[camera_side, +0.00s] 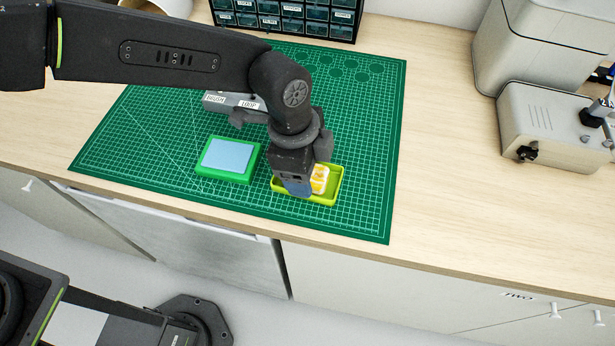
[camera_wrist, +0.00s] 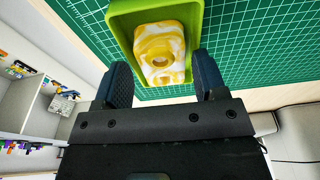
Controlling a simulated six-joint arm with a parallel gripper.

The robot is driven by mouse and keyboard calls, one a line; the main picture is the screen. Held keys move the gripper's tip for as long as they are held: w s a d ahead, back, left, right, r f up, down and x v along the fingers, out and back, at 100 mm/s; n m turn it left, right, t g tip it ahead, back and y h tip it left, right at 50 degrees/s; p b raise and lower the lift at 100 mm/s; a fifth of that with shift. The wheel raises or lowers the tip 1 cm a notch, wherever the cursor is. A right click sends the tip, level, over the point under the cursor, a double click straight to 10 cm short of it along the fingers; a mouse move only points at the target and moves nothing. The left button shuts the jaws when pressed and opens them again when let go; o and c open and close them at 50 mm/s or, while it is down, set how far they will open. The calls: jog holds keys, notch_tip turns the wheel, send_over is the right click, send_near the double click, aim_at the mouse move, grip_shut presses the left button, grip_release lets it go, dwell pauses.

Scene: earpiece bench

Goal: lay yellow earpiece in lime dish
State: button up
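The yellow earpiece (camera_side: 320,179), patterned yellow and white, lies in the lime dish (camera_side: 334,196). In the wrist view the earpiece (camera_wrist: 160,52) sits within the walls of the dish (camera_wrist: 119,22), with bare green floor beside it. My gripper (camera_side: 299,186) points down over the left end of the dish and hides that part of it. In the wrist view my gripper (camera_wrist: 161,68) has its two fingers spread wide, one on each side of the earpiece's near end.
A green block with a pale blue top (camera_side: 228,156) stands left of the dish on the green cutting mat (camera_side: 364,150). Grey labelled blocks (camera_side: 232,103) lie behind my arm. A drawer rack (camera_side: 285,14) stands at the back. The mat right of the dish is clear.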

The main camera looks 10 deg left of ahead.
jog(key=shift+o, duration=0.8)
notch_tip(320, 180, up, 14)
jog(key=a, duration=0.2)
jog(key=shift+f, duration=0.2)
jog(key=shift+a, duration=0.15)
jog(key=s+a+r+n+t, duration=0.1)
jog(key=a+r+n, duration=0.3)
jog(key=a, duration=0.6)
jog(key=s+a+r+n+t, duration=0.15)
jog(key=a+r+n, duration=0.25)
jog(key=a, duration=0.5)
jog(key=s+a+f+n+t+y, duration=0.1)
jog(key=s+a+f+n, duration=0.1)
jog(key=s+a+n, duration=0.3)
jog(key=s+a+f+n+t, duration=0.2)
jog(key=s+a+n, duration=0.3)
jog(key=a, duration=0.5)
jog(key=shift+s+a+f+y, duration=0.25)
jog(key=shift+s+a+y, duration=0.15)
jog(key=shift+s, duration=0.45)
